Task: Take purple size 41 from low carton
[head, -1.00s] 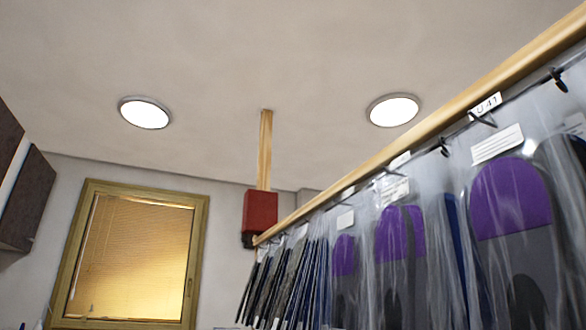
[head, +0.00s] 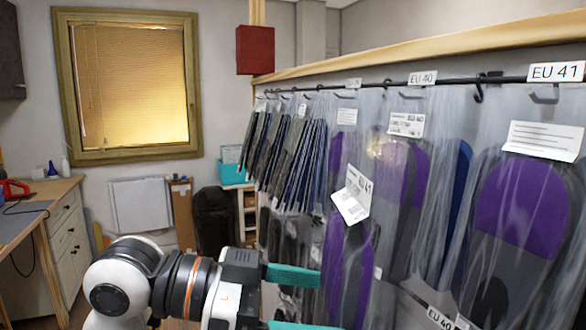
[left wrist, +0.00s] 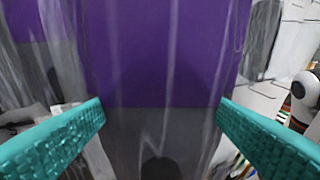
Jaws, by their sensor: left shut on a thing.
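A clear bag with a purple and grey insole pair (head: 347,248) and a tilted EU 41 label (head: 352,195) is at my left gripper (head: 318,301), in front of the hanging rack. In the left wrist view the purple insole (left wrist: 160,55) fills the space between the two teal fingers. My left gripper is shut on this bag, one finger on each side. The bag's lower end is outside the head view. No low carton can be made out. My right gripper is not in view.
Bagged insoles hang from a black rail (head: 450,83) on the right, with a large purple one (head: 520,205) under an EU 41 tag (head: 556,72). A workbench (head: 50,190) stands at the left. A teal bin (head: 233,174) and a black backpack (head: 213,217) are behind.

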